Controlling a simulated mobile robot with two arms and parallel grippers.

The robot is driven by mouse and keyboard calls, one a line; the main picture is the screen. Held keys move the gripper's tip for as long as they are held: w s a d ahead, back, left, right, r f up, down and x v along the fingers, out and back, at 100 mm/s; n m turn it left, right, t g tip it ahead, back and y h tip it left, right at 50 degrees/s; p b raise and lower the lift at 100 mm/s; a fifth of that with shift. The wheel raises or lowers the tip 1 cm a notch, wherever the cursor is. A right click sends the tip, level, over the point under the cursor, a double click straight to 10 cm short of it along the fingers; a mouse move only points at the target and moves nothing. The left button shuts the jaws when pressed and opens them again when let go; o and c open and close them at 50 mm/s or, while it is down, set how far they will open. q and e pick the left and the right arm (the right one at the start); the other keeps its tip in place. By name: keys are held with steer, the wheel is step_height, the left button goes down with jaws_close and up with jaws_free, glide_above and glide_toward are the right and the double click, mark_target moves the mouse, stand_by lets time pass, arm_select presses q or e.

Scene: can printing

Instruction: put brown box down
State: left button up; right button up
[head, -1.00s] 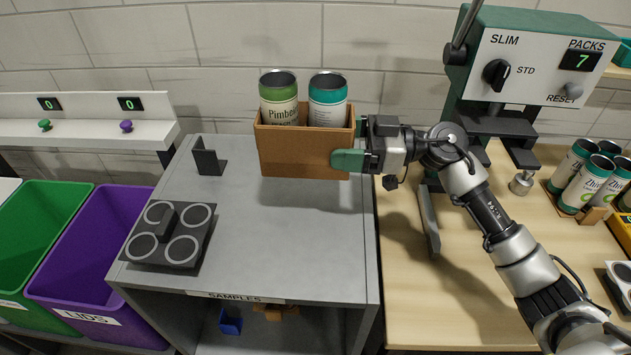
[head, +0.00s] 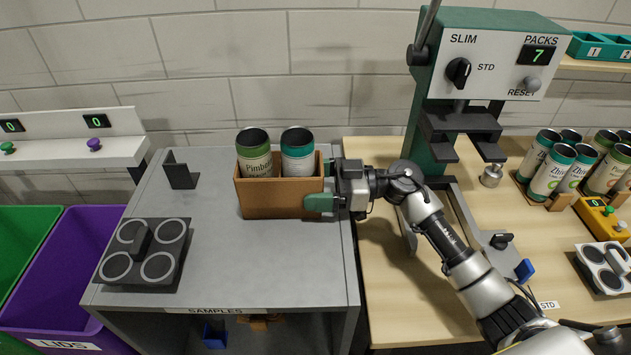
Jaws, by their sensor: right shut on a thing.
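The brown box (head: 275,201) is an open-topped box at the back right of the grey cabinet top. It holds a green can (head: 254,155) and a teal can (head: 298,154), both upright. My right gripper (head: 322,195) is shut on the box's right end wall. The box looks upright and at or very close to the cabinet surface; I cannot tell whether its base touches. My left gripper is not in view.
On the grey cabinet top (head: 220,270) are a black four-ring holder (head: 171,271) and a dark bracket (head: 180,172). Purple (head: 75,260) and green bins stand left. A green-and-white press (head: 482,62) and several cans stand on the wooden table at right.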

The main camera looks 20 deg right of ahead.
steer(key=o, duration=0.9)
steer(key=shift+r, duration=0.1)
steer(key=b+v, duration=0.2)
steer(key=v, duration=1)
steer(key=shift+r+b, duration=0.15)
steer(key=shift+b, duration=0.25)
